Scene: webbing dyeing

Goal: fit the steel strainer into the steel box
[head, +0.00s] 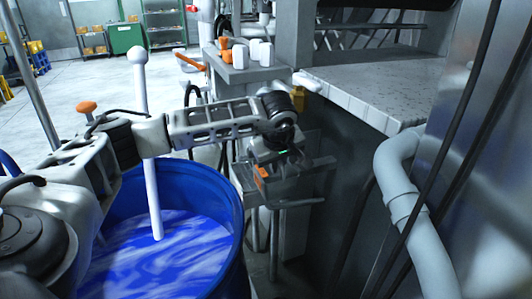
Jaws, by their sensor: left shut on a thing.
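My left arm reaches in from the left over a blue barrel. My left gripper (284,164) points down at the middle of the view and is shut on a grey metal piece, which looks like the steel strainer (312,166). The fingertips and most of the held piece are hard to make out. Grey metal below and around the gripper looks like the steel box (262,192), but I cannot tell its rim from the strainer, nor whether the two touch. An orange mark (261,173) shows beside the gripper. My right gripper is not in view.
The blue barrel (238,215) holds blue liquid, with a white rod (146,110) standing in it. A shelf (240,70) with white and orange containers stands behind. A thick grey pipe (407,205) and a machine wall (475,130) close off the right. Open floor lies at the far left.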

